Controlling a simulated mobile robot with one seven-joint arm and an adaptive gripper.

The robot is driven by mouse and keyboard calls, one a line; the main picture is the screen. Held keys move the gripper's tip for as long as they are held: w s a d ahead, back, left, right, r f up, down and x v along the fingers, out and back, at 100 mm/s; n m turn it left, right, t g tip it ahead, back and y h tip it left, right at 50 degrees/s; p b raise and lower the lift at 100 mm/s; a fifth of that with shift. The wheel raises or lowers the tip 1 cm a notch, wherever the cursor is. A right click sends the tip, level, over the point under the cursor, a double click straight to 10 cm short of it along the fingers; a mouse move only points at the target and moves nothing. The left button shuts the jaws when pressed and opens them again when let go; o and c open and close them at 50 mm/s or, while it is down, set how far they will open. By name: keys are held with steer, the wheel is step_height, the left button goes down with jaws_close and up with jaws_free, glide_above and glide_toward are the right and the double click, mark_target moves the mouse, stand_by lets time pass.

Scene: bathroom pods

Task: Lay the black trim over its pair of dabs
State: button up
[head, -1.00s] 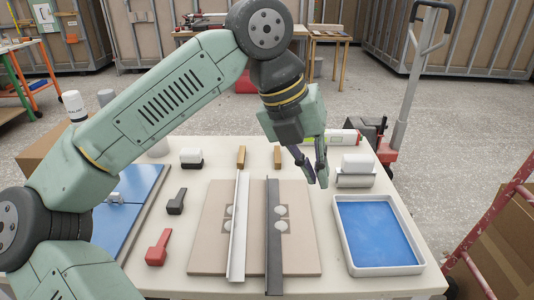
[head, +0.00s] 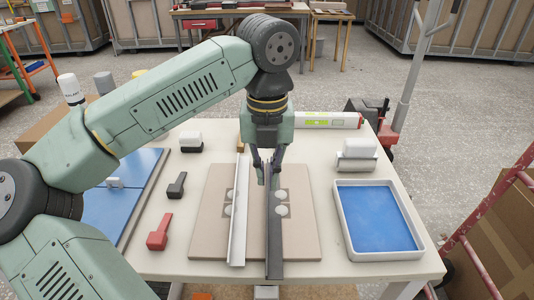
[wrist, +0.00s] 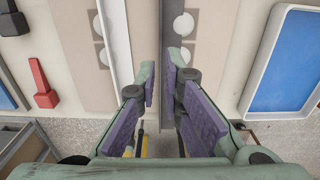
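The black trim (head: 274,235) lies lengthwise on the beige board (head: 305,235), its near end past the board's front edge. A white trim (head: 238,220) lies parallel on the left, beside another pair of dabs (head: 229,203). In the wrist view the black trim (wrist: 168,22) runs toward the gap between my fingers; contact cannot be told.
A blue-bottomed white tray (head: 420,252) stands on the right, with a white-topped block (head: 357,150) behind it. A red tool (head: 159,232) and a dark tool (head: 177,186) lie left of the board. A cartridge (head: 328,120) lies at the back.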

mark_target(267, 200)
steer(key=shift+f+p, duration=0.45)
steer(key=shift+f, duration=2.75)
steer(key=shift+c, duration=0.3)
jaws_close()
steer(key=shift+w, duration=0.15)
steer(key=shift+w+a+b, duration=0.15)
steer(key=shift+w+b, duration=0.2)
steer(key=shift+w, duration=0.55)
steer(key=o, duration=0.5)
jaws_free()
steer(key=shift+o, duration=0.2)
steer(key=shift+r, duration=0.1)
